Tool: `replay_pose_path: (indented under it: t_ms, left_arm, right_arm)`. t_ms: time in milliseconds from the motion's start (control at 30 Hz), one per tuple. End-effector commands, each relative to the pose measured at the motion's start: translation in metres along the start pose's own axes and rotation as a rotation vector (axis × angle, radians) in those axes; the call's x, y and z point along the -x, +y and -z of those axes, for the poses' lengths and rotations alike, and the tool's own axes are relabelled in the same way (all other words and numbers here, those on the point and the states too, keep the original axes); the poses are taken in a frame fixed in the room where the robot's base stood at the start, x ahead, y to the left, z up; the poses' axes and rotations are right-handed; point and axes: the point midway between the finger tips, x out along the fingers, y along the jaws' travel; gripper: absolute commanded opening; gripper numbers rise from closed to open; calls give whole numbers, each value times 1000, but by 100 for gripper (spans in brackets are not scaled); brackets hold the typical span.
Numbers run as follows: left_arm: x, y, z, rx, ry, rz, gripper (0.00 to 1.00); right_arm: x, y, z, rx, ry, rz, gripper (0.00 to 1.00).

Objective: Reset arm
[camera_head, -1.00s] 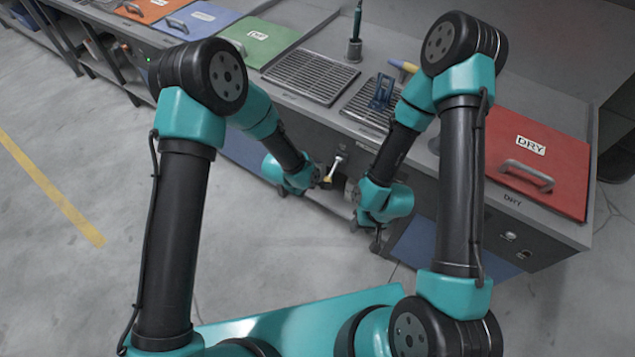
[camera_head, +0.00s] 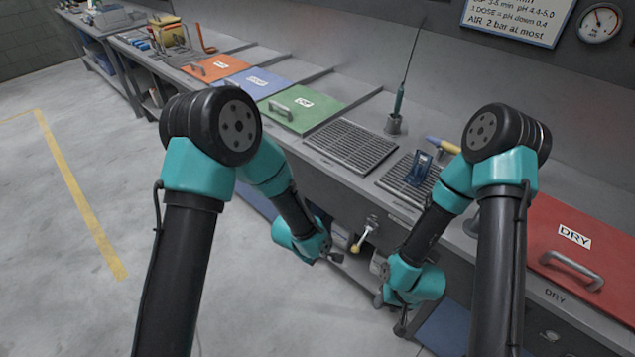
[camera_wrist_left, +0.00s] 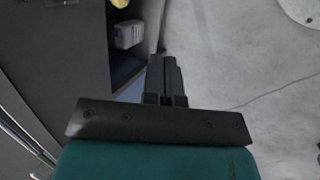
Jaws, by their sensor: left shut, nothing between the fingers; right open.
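My left gripper (camera_head: 335,257) hangs at the front of the bench, left of a yellow-ended lever. In the left wrist view its two dark fingers (camera_wrist_left: 164,72) lie together with nothing between them. My right gripper (camera_head: 401,322) points down in front of the bench, right of and lower than the left one. It is small and dark here, open, with no object seen in it. Both arms are bent, with their wrists apart and low before the bench front.
The yellow-ended lever (camera_head: 362,238) sticks out of the bench front close to both wrists. On the bench are a red DRY lid (camera_head: 570,270), a green lid (camera_head: 300,104), a drain grate (camera_head: 352,145) and a blue stand (camera_head: 418,167). Open floor (camera_head: 70,270) lies to the left.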

Motion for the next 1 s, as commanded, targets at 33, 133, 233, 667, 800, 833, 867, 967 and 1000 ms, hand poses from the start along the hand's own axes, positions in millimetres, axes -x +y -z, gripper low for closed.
replay_pose_path:
  t_ms: [33,133,233,667,800,833,867,967,1000]
  left_arm:
    - [0,0,0,0,0,0,0]
    - [1,-6,4,-7,2,4,0]
    - [5,-22,15,-33,7,14,0]
    - [49,-181,73,-306,10,118,0]
    - [67,-235,77,-406,-7,152,0]
    - [70,-245,76,-426,-12,158,0]
    - [74,-255,76,-445,-17,164,0]
    - [83,-279,73,-498,-30,178,0]
    - [86,-285,72,-514,-33,182,0]
  right_arm:
    - [0,0,0,0,0,0,43]
    - [0,0,0,0,0,0,43]
    - [0,0,0,0,0,0,43]
    - [0,0,0,0,0,0,43]
    - [0,0,0,0,0,0,43]
    - [0,0,0,0,0,0,43]
    - [0,0,0,0,0,0,43]
    - [0,0,0,0,0,0,43]
    - [0,0,0,0,0,0,43]
